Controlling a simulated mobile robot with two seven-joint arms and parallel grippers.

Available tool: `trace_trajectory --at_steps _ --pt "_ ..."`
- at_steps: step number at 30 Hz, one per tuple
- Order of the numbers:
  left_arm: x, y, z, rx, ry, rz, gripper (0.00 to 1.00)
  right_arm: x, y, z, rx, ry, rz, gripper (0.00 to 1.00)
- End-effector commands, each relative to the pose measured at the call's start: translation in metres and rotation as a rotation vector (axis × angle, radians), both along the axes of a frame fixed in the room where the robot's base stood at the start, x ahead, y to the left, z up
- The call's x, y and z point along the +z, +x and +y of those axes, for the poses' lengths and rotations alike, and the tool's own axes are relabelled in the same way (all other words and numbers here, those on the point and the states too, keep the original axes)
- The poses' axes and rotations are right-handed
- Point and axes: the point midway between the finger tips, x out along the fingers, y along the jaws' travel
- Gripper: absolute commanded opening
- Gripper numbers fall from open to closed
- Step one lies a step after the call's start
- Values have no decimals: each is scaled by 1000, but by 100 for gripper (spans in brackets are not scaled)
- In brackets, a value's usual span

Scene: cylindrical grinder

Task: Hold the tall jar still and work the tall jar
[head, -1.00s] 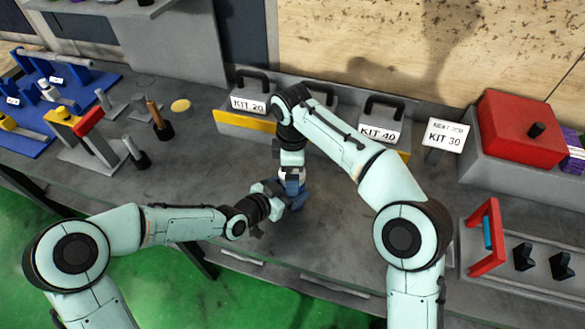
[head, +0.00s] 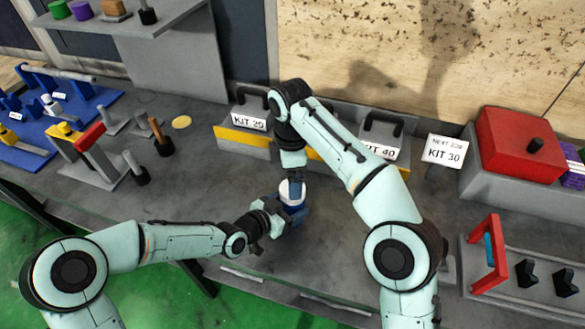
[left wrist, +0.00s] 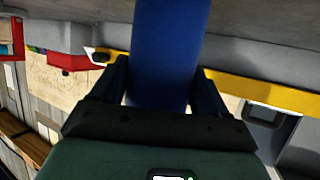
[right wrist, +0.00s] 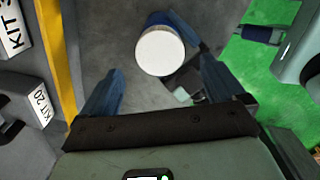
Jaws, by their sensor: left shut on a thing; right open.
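The tall jar (head: 292,191) stands on the grey bench with a blue body and a white top. My left gripper (head: 274,219) is shut on its side. In the left wrist view the blue body (left wrist: 168,50) fills the gap between the fingers (left wrist: 160,90). My right gripper (right wrist: 163,88) is open and empty above the jar, pointing down. In the right wrist view the round white top (right wrist: 160,52) lies beyond the fingertips, nearer the right finger. In the head view my right wrist partly covers the jar and hides the right fingertips.
A KIT 30 sign (head: 445,152) and red-topped box (head: 518,146) are at right. Bare bench (head: 215,180) lies left of the jar.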

Motion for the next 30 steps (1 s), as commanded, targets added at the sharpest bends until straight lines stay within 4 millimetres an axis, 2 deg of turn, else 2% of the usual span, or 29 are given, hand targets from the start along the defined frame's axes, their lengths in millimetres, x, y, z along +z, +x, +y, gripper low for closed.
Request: trace_trajectory --at_steps 6,12,17,26,30 --pt "1 0 0 0 -1 -3 0 16 1 1 386 -1 -2 96" --pt "1 0 0 0 -1 -3 0 25 1 -1 636 0 1 96" --pt "1 0 0 0 -1 -3 0 28 1 -2 709 -1 4 96" --pt "1 0 0 0 -1 -3 0 28 0 -2 712 -1 3 96" --pt "1 0 0 0 -1 -3 0 22 1 -3 712 -2 4 96"
